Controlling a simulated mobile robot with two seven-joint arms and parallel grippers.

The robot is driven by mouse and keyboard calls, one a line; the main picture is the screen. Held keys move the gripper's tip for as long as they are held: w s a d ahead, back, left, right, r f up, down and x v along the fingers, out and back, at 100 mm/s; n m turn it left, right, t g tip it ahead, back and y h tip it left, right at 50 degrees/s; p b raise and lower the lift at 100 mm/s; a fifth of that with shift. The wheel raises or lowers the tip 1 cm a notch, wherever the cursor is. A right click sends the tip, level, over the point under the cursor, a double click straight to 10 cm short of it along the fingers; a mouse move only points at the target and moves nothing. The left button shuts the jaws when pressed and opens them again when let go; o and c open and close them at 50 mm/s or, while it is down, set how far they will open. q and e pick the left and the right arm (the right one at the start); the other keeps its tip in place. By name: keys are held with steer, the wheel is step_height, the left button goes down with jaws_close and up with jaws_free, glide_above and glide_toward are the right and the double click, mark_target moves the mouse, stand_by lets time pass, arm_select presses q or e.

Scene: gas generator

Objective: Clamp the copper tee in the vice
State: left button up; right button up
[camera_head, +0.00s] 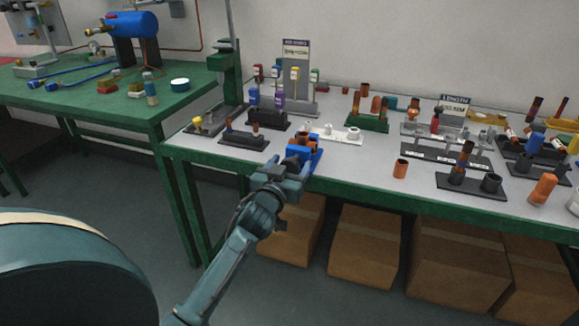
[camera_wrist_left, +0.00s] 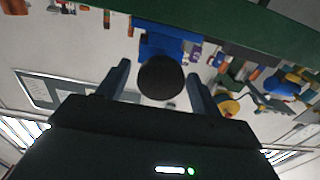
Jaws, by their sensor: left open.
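The small blue vice (camera_head: 318,153) stands at the front edge of the grey bench, and its blue body also shows in the left wrist view (camera_wrist_left: 158,40). The copper tee (camera_head: 304,138) sits at the top of the vice, between its jaws as far as I can see; whether they grip it I cannot tell. My left gripper (camera_head: 290,169) is at the vice's near side, below the tee. In the left wrist view my fingers (camera_wrist_left: 157,88) are open, one on each side of a dark round knob (camera_wrist_left: 161,77) in front of the vice. Contact is unclear. My right gripper is out of view.
A white fitting rack (camera_head: 335,135) stands just behind the vice. A dark rack (camera_head: 244,137) is to its left. A loose copper piece (camera_head: 400,168) stands to the right. The bench front between vice and copper piece is clear. Cardboard boxes (camera_head: 365,245) fill the space underneath.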

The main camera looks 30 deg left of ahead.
arm_select(q)
steer(key=shift+c, duration=0.3)
steer(key=c, duration=0.9)
